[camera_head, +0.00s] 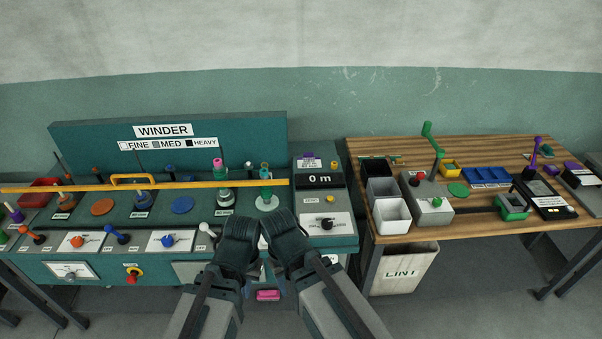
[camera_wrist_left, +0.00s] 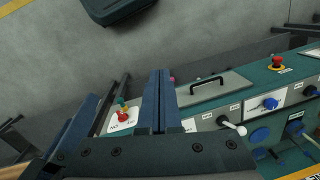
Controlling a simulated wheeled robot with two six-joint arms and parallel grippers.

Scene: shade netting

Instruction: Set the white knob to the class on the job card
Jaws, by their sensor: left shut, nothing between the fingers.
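A white lever (camera_head: 207,229) stands on the front of the winder console (camera_head: 60,215), just left of my grippers; it also shows in the left wrist view (camera_wrist_left: 235,127). My left gripper (camera_head: 243,224) is shut and empty over the console front. My right gripper (camera_head: 276,219) is close beside it; its jaws cannot be judged. The winder sign (camera_head: 165,131) carries fine, med and heavy swatches. I cannot pick out a readable job card.
An orange knob (camera_head: 77,241) and a blue knob (camera_head: 168,240) sit on dial plates to the left. A red emergency button (camera_head: 132,274) is on the lower front. A yellow bar (camera_head: 60,187) crosses the console. A wooden bench (camera_head: 400,148) with bins stands at right.

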